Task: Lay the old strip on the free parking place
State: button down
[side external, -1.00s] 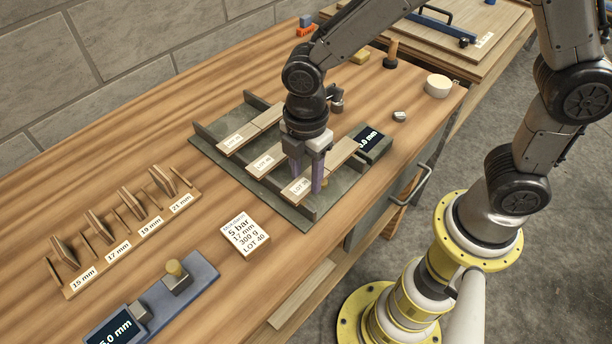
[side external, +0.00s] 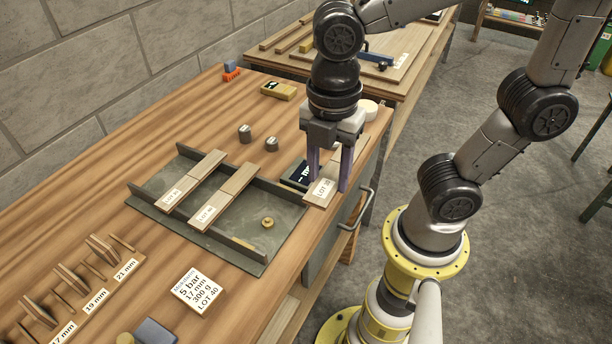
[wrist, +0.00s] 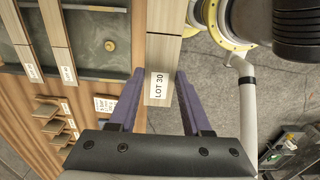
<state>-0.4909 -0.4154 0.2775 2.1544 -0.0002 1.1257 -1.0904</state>
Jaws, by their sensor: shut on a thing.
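My gripper (side external: 328,186) is shut on a wooden strip labelled LOT 30 (side external: 322,190), just right of the tray near the bench's front edge. In the wrist view the strip (wrist: 163,50) runs away from between my fingers (wrist: 160,98), its label readable. I cannot tell whether it touches the bench. The grey-green tray (side external: 235,250) has two strips lying across its rails: a left strip (side external: 195,176) and a middle strip (side external: 225,190), whose labels are too small to read surely. The tray's right part is bare except for a round brass knob (side external: 267,222).
A dark display (side external: 297,174) stands beside the held strip. A card reading LOT 40 (side external: 198,291) lies in front of the tray. A rack of veneer samples (side external: 85,278) is at lower left. Two small grey weights (side external: 245,133) stand behind the tray.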

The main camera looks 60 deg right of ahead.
jog(key=w+a+r, duration=0.5)
jog(key=w+r, duration=0.3)
jog(key=w, duration=0.3)
jog(key=w+a+r, duration=0.1)
jog(key=w+a, duration=0.2)
jog(key=w, duration=1.1)
jog(key=w+f, duration=0.7)
jog(key=w, duration=0.5)
jog(key=w+d+f, duration=0.1)
jog(key=w+f, duration=0.3)
jog(key=f, duration=0.7)
jog(key=shift+d, duration=0.3)
jog(key=shift+f, duration=1.55)
